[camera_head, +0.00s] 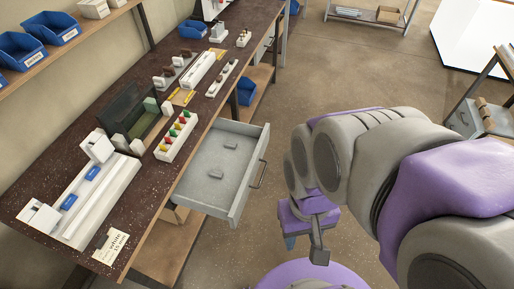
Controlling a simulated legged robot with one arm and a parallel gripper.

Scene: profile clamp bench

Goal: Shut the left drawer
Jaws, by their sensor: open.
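A grey metal drawer (207,187) stands pulled out from under the workbench (118,204). It has a bar handle (259,174) on its front panel, and two small grey pieces (223,158) lie inside it. My gripper (304,242) is open and points down to the right of the drawer, apart from the handle. Its jaws are small in the view and partly covered by its own body. A further drawer (263,47) shows under the far part of the bench, and it looks closed.
A blue bin (246,92) sits on the lower shelf. Open floor (310,75) lies right of the bench.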

